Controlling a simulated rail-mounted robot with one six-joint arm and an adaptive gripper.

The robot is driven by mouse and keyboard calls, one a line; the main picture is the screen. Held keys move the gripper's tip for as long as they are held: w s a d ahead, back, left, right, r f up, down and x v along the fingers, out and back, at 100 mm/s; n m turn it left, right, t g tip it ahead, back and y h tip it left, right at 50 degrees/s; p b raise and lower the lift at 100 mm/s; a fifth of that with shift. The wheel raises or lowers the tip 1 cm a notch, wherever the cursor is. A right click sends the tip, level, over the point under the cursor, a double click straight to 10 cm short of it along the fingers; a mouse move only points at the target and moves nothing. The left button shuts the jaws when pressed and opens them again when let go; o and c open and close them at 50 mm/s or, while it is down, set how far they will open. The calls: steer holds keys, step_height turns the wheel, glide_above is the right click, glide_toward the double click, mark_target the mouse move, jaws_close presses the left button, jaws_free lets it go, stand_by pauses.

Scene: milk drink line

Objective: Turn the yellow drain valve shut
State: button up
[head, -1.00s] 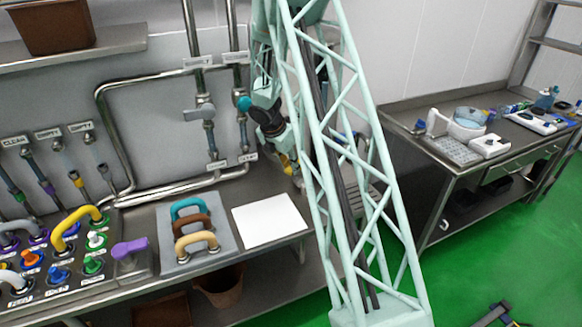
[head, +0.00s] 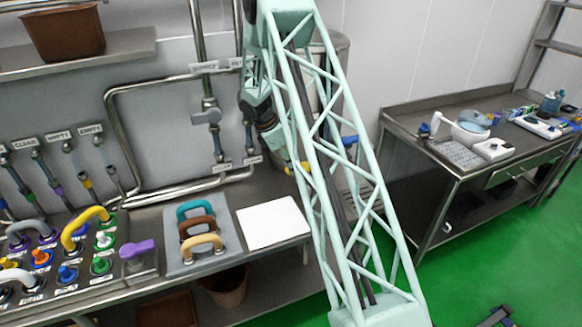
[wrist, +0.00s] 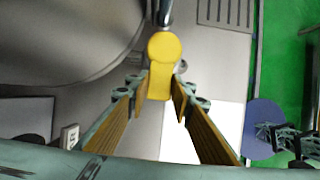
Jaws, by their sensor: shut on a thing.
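The yellow drain valve handle (wrist: 163,50) shows in the wrist view, with a rounded end and a straight lever running down between my fingers. My gripper (wrist: 162,88) is shut on the lever, one finger on each side. A metal pipe meets the rounded end from above. In the head view, a bit of yellow (head: 305,167) shows behind my lattice arm beside the large steel vessel (head: 336,60). My gripper is mostly hidden there, so the valve's exact angle cannot be told from that view.
Steel pipes with a grey-handled valve (head: 207,117) stand left of my arm. A white sheet (head: 272,224), a pad with several coloured handles (head: 176,262) and a panel of coloured knobs (head: 20,285) lie on the bench. A second steel table (head: 400,105) stands to the right.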

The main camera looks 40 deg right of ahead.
steer(key=o, duration=1.1)
steer(key=shift+o, duration=0.2)
steer(key=shift+r, duration=0.15)
steer(key=v, duration=1.1)
steer(key=shift+r, duration=0.35)
steer(key=shift+w+a, duration=0.1)
steer(key=shift+a, duration=0.05)
